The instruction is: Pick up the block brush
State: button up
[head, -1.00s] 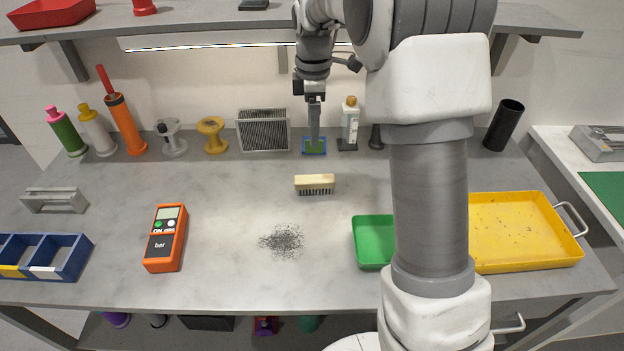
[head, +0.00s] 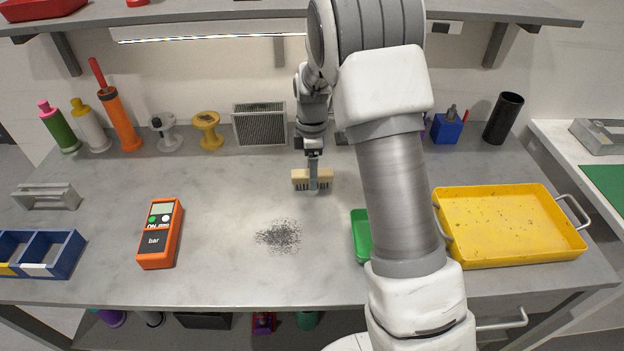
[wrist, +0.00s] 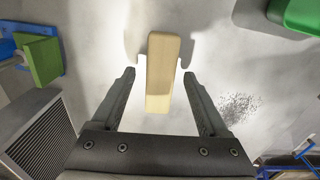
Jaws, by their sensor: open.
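The block brush (head: 299,178) has a pale wooden block and dark bristles, and stands bristles down on the grey bench. In the wrist view its wooden block (wrist: 162,72) lies lengthwise between my two fingers. My gripper (wrist: 160,75) is open, with one finger on each side of the block and a visible gap on both sides. In the head view my gripper (head: 313,188) is pointing down at the brush and hides its middle. I cannot tell how far down the brush's sides the fingertips reach.
Dark debris (head: 279,236) lies on the bench in front of the brush. An orange meter (head: 161,234) lies to the left. A green tray (head: 361,237) and a yellow tray (head: 510,226) are to the right. A grey filter panel (head: 259,124) stands behind.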

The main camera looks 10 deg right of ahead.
jog(key=shift+f, duration=0.45)
grip_shut()
jog(key=shift+r, duration=0.1)
jog(key=shift+r, duration=0.45)
jog(key=r, duration=0.3)
jog(key=shift+d+r+p, duration=0.35)
jog(key=s+d+r, duration=0.3)
jog(key=d+r, duration=0.3)
jog(key=d, duration=0.4)
jog(key=shift+s+d+r+p, duration=0.15)
jog(key=shift+s+d+p, duration=0.05)
jog(key=shift+s+p, duration=0.15)
